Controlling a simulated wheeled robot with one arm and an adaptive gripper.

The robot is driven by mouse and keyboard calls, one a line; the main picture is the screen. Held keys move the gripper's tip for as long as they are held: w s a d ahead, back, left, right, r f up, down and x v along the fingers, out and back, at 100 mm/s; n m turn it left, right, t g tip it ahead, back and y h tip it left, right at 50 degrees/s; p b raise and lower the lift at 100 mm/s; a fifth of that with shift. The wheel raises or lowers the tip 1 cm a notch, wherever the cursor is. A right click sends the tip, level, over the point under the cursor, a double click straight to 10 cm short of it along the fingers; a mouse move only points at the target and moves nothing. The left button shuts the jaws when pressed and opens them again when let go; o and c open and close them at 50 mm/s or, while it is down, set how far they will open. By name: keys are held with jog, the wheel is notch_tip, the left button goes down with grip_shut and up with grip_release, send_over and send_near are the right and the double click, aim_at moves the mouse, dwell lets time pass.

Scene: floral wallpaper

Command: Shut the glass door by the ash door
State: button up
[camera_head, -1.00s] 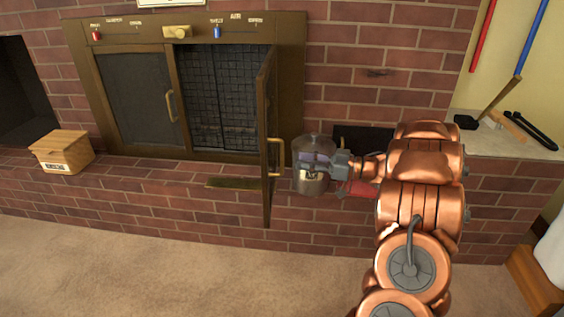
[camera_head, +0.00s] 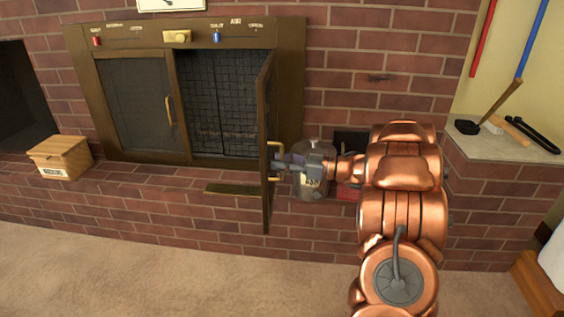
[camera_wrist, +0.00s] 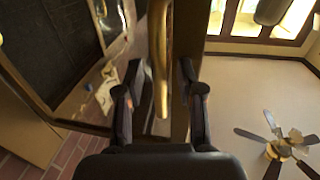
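The right glass door (camera_head: 266,150) of the fireplace stands swung open, nearly edge-on in the head view, with a brass handle (camera_head: 271,146) on its right side. My gripper (camera_head: 278,162) is at this handle, coming from the right. In the wrist view, the gripper (camera_wrist: 160,98) has its two dark fingers apart, one on each side of the brass handle (camera_wrist: 163,45). A gap shows between the fingers and the handle. The left glass door (camera_head: 135,100) is shut. No ash door can be clearly made out; a small dark opening (camera_head: 351,142) lies behind my arm.
A glass jar (camera_head: 312,187) stands on the brick hearth (camera_head: 120,205), partly hidden behind my gripper. A wooden box (camera_head: 62,154) sits at the left. Tools lie on the pale ledge (camera_head: 490,148) at the right. The hearth before the doors is mostly clear.

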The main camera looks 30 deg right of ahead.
grip_shut()
jog(key=shift+a, duration=0.1)
dwell(0.5)
